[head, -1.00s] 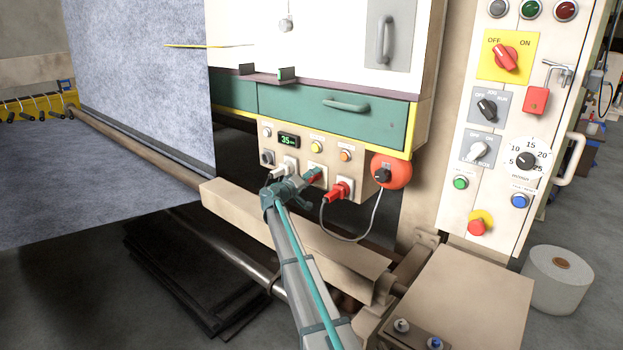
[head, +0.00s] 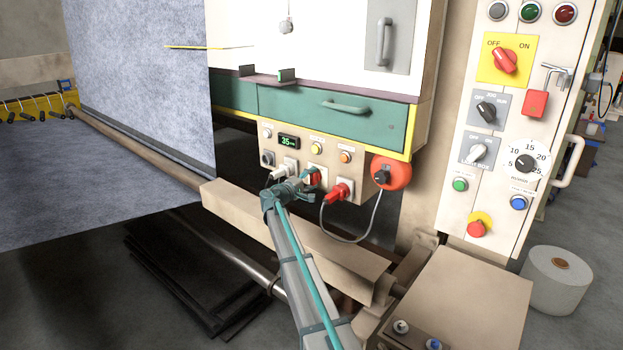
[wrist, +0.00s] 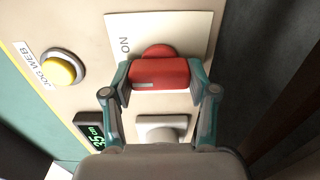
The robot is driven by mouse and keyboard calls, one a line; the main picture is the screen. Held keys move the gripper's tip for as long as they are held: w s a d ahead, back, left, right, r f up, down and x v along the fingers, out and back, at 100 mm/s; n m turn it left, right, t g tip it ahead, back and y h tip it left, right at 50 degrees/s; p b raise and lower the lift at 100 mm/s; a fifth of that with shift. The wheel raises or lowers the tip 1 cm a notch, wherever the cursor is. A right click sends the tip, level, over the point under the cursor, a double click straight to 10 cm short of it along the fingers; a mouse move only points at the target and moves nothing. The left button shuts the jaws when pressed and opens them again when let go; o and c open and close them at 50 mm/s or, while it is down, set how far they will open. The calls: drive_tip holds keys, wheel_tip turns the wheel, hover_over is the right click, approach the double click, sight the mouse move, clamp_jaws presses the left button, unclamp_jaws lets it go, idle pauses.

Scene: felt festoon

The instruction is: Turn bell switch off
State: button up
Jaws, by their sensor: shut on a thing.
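A red block-shaped switch knob (wrist: 160,73) sits on a white plate (wrist: 182,25) lettered "ON" in the wrist view. A white line marks one end of the knob. My gripper (wrist: 163,82) is shut on the knob, one teal fingertip against each end. In the head view, my gripper (head: 308,180) is at the control box under the green drawer, and the red knob (head: 315,176) shows partly beyond the fingers. The rest of the plate's lettering is hidden. A red round bell (head: 402,170) with a dark centre hangs at the box's right side.
A red plug (head: 340,191) with a grey cable is just right of my gripper. A yellow button (wrist: 62,70) and a display (wrist: 92,130) are nearby. A beige beam (head: 290,228) runs below.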

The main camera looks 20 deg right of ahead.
drive_tip(key=n+p, duration=0.2)
drive_tip(key=n, duration=0.3)
drive_tip(key=shift+f+n, duration=0.1)
drive_tip(key=shift+n, duration=0.2)
idle(0.4)
drive_tip(key=o, duration=1.2)
drive_tip(key=shift+c, duration=0.2)
drive_tip(key=shift+s+a, duration=0.1)
drive_tip(key=v, duration=1.1)
drive_tip(key=shift+a, duration=0.35)
drive_tip(key=shift+s, duration=0.15)
drive_tip(key=shift+p, duration=0.3)
